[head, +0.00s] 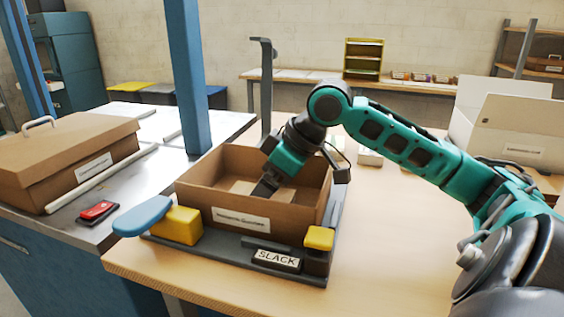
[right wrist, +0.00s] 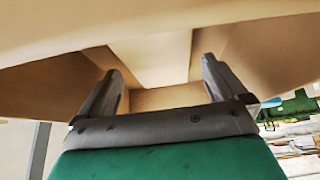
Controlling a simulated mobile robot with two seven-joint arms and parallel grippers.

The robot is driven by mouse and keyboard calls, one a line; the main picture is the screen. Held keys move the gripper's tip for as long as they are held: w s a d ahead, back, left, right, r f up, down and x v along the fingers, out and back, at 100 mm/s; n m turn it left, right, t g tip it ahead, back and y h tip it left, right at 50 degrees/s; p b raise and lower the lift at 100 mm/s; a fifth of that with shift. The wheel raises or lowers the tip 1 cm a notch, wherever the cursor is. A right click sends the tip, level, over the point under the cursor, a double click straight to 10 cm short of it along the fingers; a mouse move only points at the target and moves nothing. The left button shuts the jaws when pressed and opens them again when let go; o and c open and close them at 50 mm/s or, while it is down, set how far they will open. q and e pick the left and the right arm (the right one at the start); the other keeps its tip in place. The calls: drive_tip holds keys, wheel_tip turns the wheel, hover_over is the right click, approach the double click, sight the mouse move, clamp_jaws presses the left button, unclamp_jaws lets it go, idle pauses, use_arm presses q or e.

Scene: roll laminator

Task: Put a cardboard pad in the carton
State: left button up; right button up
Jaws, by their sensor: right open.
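The open brown carton (head: 200,205) stands upright on a dark grey base at the bench's left end. My right gripper (head: 264,188) reaches down inside the carton, its fingers pointing at the floor. A paler flat cardboard surface (head: 242,186) shows inside beside the fingers; I cannot tell whether it is a pad or the carton's floor. In the right wrist view the two fingers (right wrist: 161,78) are wide apart with nothing clasped between them. Brown cardboard surfaces lie beyond them. My left gripper is out of view.
The base has a yellow block with a blue paddle (head: 143,216), a smaller yellow block (head: 319,238) and a SLACK plate (head: 276,260). A dark post (head: 266,90) rises behind the carton. A lidded brown box (head: 60,160) stands left, a white box (head: 510,125) right.

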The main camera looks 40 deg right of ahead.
drive_tip(key=p+v, duration=0.1)
drive_tip(key=v, duration=1.1)
drive_tip(key=shift+s, duration=0.1)
